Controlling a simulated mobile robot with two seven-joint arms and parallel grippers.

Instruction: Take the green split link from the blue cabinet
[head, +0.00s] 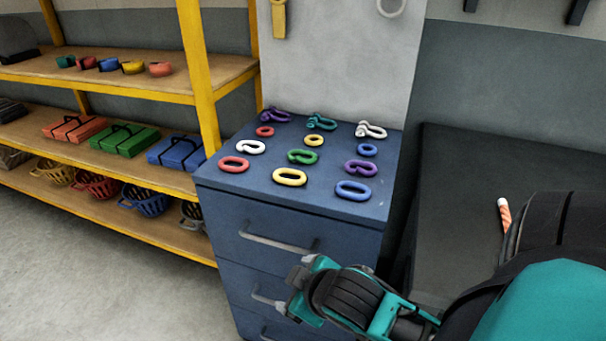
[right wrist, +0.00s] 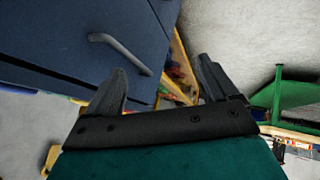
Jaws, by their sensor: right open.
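The green split link (head: 302,157) lies in the middle of the blue cabinet's top (head: 225,181), between a white split link (head: 250,147) on its left and a purple one (head: 361,168) on its right. My right gripper (head: 296,281) is low in front of the cabinet drawers, below and apart from the top. In the right wrist view its two fingers (right wrist: 165,88) stand wide apart with nothing between them. The blue cabinet front (right wrist: 75,40) with a drawer handle also shows there. My left gripper is not in view.
Colored rings and shackles surround the green link: a yellow ring (head: 289,177) in front, a small yellow ring (head: 313,140) and teal shackle (head: 321,122) behind. A yellow-framed shelf (head: 198,75) stands left. A dark bench (head: 462,180) stands right.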

